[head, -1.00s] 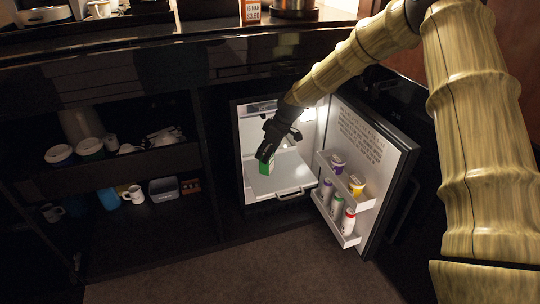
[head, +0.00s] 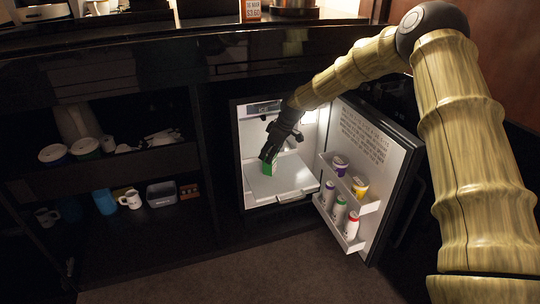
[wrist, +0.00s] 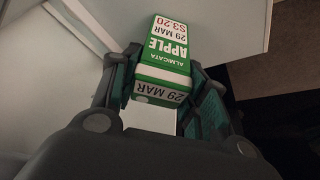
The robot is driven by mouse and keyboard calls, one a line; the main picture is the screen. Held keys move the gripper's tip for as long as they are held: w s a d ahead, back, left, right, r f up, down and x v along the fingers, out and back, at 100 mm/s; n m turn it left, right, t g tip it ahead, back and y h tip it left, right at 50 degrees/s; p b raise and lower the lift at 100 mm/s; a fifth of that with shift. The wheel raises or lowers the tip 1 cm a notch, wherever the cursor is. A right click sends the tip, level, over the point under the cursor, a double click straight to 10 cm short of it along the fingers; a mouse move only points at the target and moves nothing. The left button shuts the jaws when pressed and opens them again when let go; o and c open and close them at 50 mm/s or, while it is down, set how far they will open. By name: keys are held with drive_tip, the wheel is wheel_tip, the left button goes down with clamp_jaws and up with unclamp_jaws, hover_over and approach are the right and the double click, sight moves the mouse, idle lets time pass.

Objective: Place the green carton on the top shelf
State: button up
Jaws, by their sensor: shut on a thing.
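The green carton (wrist: 165,58) carries white labels reading "APPLE" and "29 MAR" in the wrist view. My gripper (wrist: 160,95) is shut on it, with one finger on each side. In the head view my gripper (head: 270,155) is inside the open minibar fridge, and the carton (head: 267,169) shows as a small green patch just below the fingers. The carton is over the white shelf (head: 290,180) in the fridge. I cannot tell whether its base touches that shelf.
The fridge door (head: 375,150) stands open to the right, with cups and bottles in its racks (head: 348,203). The floor (head: 230,275) in front is clear.

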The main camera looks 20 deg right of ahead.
drive_tip(key=o, duration=1.2)
drive_tip(key=shift+c, duration=0.2)
drive_tip(key=p+v, duration=0.2)
drive_tip(key=v, duration=0.3)
drive_tip(key=shift+r, duration=0.15)
drive_tip(key=s+d+p, duration=0.4)
drive_tip(key=s+d, duration=0.4)
drive_tip(key=shift+s+d, duration=0.15)
drive_tip(key=shift+d, duration=0.2)
